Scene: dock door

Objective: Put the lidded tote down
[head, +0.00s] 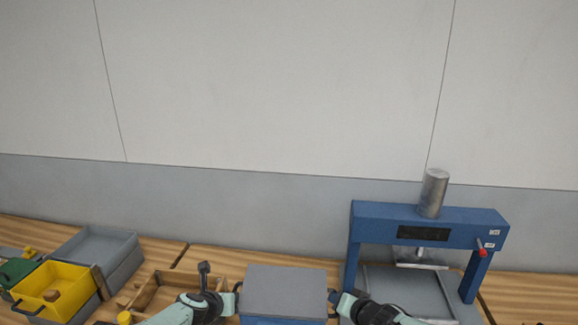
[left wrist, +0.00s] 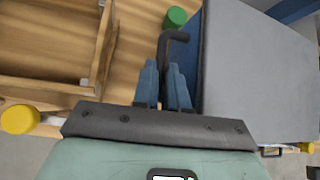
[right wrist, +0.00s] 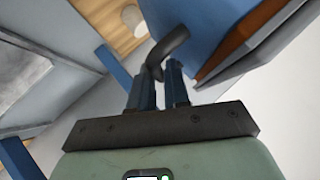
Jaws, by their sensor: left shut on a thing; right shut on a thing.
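The lidded tote (head: 285,292) is a blue box with a flat grey lid, at the bottom centre of the head view. My left gripper (head: 236,292) is shut on its left handle, and my right gripper (head: 334,297) is shut on its right handle. The left wrist view shows the dark handle (left wrist: 174,40) between the blue fingers, beside the lid (left wrist: 262,75). The right wrist view shows the other handle (right wrist: 168,48) at the fingers, against the tote's blue side (right wrist: 215,35). The tote's underside is hidden, so I cannot tell its clearance over the bench.
A blue press (head: 430,215) with a red-knobbed lever stands right of the tote. A wooden divided tray (head: 150,290) lies to the left. Farther left are a yellow bin (head: 62,280) and a grey bin (head: 100,243). Bare bench (head: 215,262) shows behind the tote.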

